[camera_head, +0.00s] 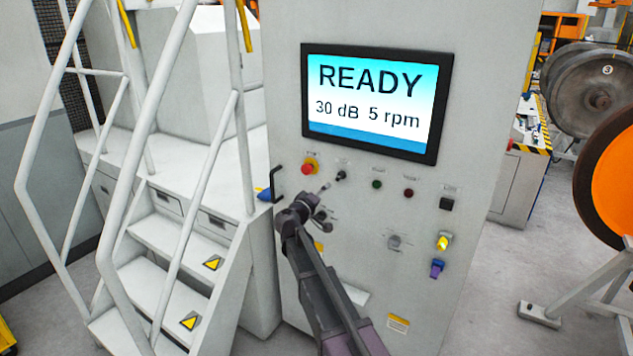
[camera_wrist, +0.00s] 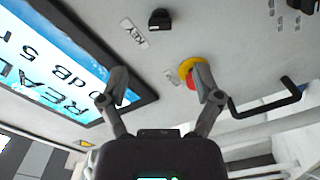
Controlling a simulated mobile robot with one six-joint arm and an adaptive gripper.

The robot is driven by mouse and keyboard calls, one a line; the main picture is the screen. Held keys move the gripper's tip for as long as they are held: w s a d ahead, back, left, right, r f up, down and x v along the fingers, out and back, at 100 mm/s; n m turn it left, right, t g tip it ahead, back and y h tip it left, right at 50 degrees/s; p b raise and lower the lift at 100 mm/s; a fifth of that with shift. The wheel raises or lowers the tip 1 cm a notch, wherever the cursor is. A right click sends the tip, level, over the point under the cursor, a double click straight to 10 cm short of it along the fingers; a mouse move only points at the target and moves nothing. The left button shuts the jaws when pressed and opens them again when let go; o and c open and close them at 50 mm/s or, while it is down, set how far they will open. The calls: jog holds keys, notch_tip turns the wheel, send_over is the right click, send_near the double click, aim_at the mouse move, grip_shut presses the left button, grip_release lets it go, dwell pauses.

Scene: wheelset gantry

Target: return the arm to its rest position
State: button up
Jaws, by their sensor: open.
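My arm reaches up from the bottom of the head view toward a grey control cabinet (camera_head: 480,60). My gripper (camera_head: 326,200) is in front of the panel, below the emergency stop button (camera_head: 308,168). In the wrist view my gripper (camera_wrist: 162,90) has its two fingers spread wide, with nothing between them. The red and yellow emergency stop button (camera_wrist: 190,76) shows behind the right finger and is partly hidden by it. The black key switch (camera_wrist: 159,19) is beyond the fingertips. I cannot tell whether a finger touches the panel.
The screen (camera_head: 375,98) reads READY, 30 dB, 5 rpm. A black handle (camera_head: 275,184) sticks out at the cabinet's left edge. White stairs with railings (camera_head: 165,235) stand to the left. An orange wheel (camera_head: 610,175) and a grey stand (camera_head: 540,313) are at right.

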jog(key=s+d+f+m+g+y, duration=0.2)
jog(key=s+d+f+m+g, duration=0.2)
jog(key=s+d+f+g, duration=0.65)
jog(key=s+f+g+y, duration=0.1)
jog(key=s+f+y, duration=0.1)
jog(key=s, duration=0.6)
jog(key=s+a+f+g+y, duration=0.1)
jog(key=s+f+y, duration=0.2)
jog(key=s, duration=0.5)
jog(key=s+a+f+g+y, duration=0.1)
jog(key=s+f+g+y, duration=0.1)
jog(key=s, duration=0.7)
jog(key=shift+a+f+m+y, duration=0.3)
jog(key=shift+f+y, duration=0.25)
jog(key=shift+y, duration=0.25)
